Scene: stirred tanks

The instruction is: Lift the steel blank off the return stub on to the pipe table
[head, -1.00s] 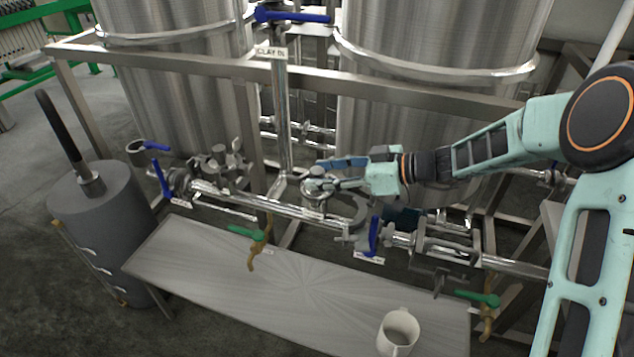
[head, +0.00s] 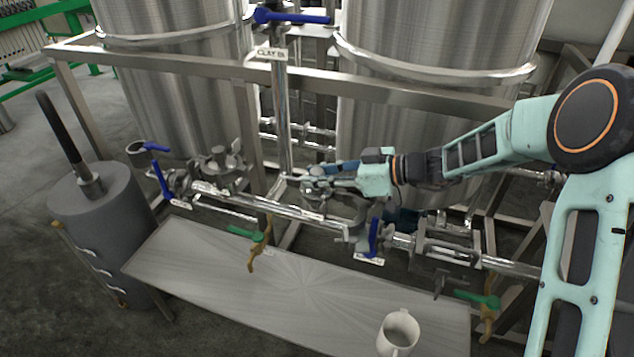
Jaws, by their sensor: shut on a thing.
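My gripper (head: 308,180) is at the return stub (head: 313,199) on the pipe run, in the middle of the head view. Its fingers are shut on the steel blank (head: 309,187), a small shiny piece mostly hidden by the fingers. I cannot tell whether the blank still touches the stub. The pipe table (head: 220,282) is a long low table with a bare grey metal top, in front of and below the pipes.
A white mug (head: 398,332) stands at the table's right end. Blue-handled valves (head: 374,238) and green-handled taps (head: 243,232) stick out from the pipes. A grey cylinder (head: 100,225) stands left of the table. Two steel tanks (head: 440,40) rise behind. The table's middle is clear.

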